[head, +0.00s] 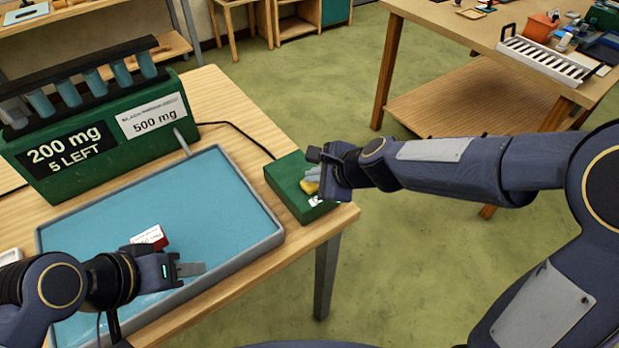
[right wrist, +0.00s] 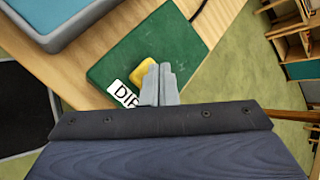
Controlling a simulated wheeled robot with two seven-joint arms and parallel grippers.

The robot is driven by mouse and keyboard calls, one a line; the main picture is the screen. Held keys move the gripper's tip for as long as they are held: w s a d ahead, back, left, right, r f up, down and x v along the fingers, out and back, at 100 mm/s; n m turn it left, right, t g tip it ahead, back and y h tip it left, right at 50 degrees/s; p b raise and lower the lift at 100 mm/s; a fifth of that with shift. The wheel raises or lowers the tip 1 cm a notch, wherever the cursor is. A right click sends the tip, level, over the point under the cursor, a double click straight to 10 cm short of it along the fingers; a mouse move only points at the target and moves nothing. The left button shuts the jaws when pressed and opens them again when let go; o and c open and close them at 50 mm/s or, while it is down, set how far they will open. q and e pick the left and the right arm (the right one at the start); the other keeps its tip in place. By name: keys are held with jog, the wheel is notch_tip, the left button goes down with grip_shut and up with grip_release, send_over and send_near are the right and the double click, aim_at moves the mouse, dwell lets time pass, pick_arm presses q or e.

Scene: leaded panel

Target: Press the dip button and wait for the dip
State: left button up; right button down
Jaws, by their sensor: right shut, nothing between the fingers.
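The dip button (head: 309,187) is a yellow button on a green box (head: 287,185) at the table's right corner. In the right wrist view the yellow button (right wrist: 144,73) shows beside a white label reading "DIP" (right wrist: 122,95), partly cut off by my gripper. My right gripper (head: 313,174) is shut and empty, its fingertips (right wrist: 162,72) over the box right by the button; I cannot tell if they touch it. My left gripper (head: 190,269) is over the blue tray, near a small red and white labelled block (head: 150,237); whether its fingers are open is unclear.
The blue tray (head: 255,239) with a grey rim fills the table's front. Behind it stands a green rack (head: 45,181) with several blue-grey tubes and signs "200 mg 5 LEFT" and "500 mg". A black cable (head: 245,134) runs to the green box. Another table (head: 435,20) stands back right.

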aim_at(315, 185)
notch_tip(315, 185, up, 6)
jog(key=p, duration=0.6)
dwell(0.8)
jog(key=s+d+r+n, duration=0.3)
jog(key=s+d+n, duration=0.3)
jog(key=s+d, duration=0.15)
jog(key=s+d+r+n, duration=0.4)
jog(key=s+d+n, duration=0.1)
jog(key=s+d, duration=0.25)
jog(key=s+d+f+n+h, duration=0.3)
jog(key=s+d+n, duration=0.1)
jog(key=s, duration=0.4)
jog(key=shift+s+d+f+n+g, duration=0.15)
jog(key=shift+d+n+g, duration=0.15)
jog(key=shift+n, duration=0.1)
dwell(3.6)
